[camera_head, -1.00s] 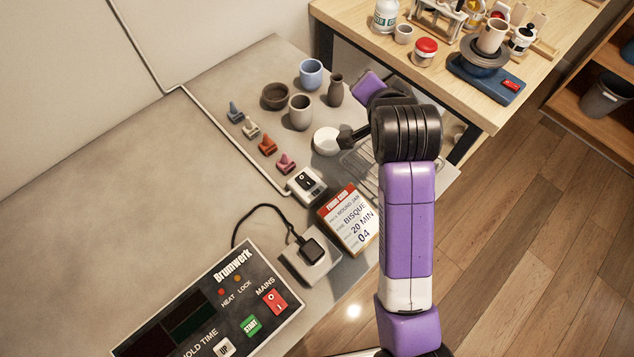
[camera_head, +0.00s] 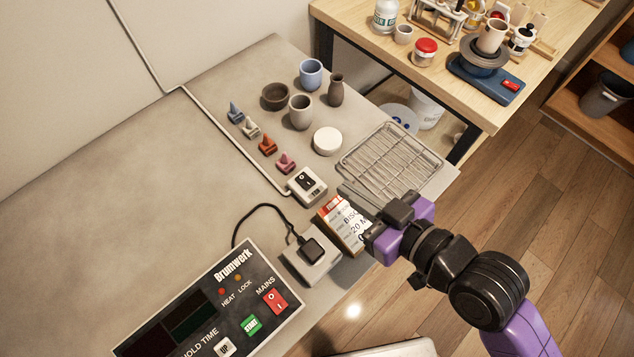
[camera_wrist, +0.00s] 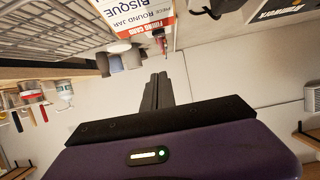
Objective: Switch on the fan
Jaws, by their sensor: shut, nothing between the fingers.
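No fan shows in either view. A small pale box with a black rocker switch (camera_head: 307,185) sits near the front edge of the grey bench, with a conduit running from it to the wall. I cannot read its label or tell whether it controls a fan. My gripper (camera_head: 346,190) is shut and empty, above the firing card (camera_head: 338,222), its fingers pointing up-left toward the rocker box. The fingertips are right of the box and look apart from it. The shut fingers (camera_wrist: 158,78) also show in the wrist view.
A kiln panel (camera_head: 215,305) with a red mains rocker (camera_head: 275,301) and a plug in a socket block (camera_head: 311,252) lie lower left. A wire rack (camera_head: 390,160), a white round piece (camera_head: 327,141), several cones and pots stand behind. The wooden table holds a wheel (camera_head: 486,78) with a red switch.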

